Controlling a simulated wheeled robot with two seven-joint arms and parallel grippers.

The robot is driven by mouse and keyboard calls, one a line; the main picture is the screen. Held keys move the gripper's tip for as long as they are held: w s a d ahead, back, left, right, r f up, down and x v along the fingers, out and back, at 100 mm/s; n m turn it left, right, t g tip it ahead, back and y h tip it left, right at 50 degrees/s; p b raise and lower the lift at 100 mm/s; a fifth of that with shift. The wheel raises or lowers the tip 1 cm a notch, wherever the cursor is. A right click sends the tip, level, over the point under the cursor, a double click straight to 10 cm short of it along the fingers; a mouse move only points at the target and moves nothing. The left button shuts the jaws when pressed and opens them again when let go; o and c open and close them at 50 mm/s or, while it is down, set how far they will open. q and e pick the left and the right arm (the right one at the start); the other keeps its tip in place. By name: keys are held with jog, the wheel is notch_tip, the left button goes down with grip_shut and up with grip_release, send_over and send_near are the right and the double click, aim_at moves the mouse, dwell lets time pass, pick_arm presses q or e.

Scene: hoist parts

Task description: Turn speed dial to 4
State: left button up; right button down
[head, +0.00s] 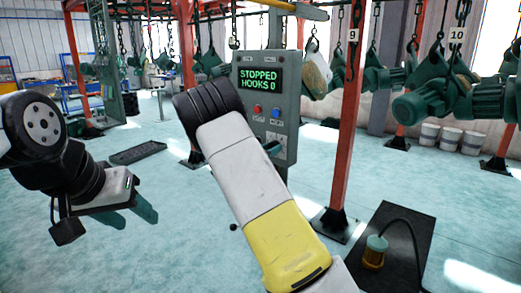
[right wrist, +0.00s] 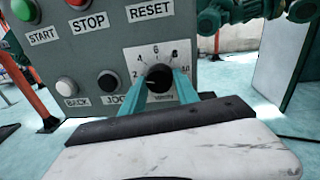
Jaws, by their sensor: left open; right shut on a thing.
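The speed dial (right wrist: 159,75) is a black round knob on a white plate with numbers 2 to 10 in the right wrist view. My right gripper (right wrist: 161,88) is shut on the dial, one teal finger on each side. The pointer is too small and covered to read. In the head view the right fingers (head: 272,148) reach the lower part of the grey-green control panel (head: 286,108), and my arm hides part of it. Its display (head: 260,79) reads STOPPED, HOOKS 0. My left gripper (head: 142,206) is open and empty over the floor at left.
Near the dial are a black JOG button (right wrist: 108,82), a white BACK button (right wrist: 66,87), a red STOP button (right wrist: 78,3) and a RESET label. A red post (head: 345,120) stands right of the panel. A black mat (head: 405,235) lies at lower right.

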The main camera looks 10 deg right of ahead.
jog(key=shift+m, duration=0.4)
jog(key=shift+m+h, duration=0.3)
jog(key=shift+m, duration=3.3)
jog(key=c, duration=0.9)
grip_release()
jog(key=shift+f, duration=0.1)
jog(key=v, duration=0.8)
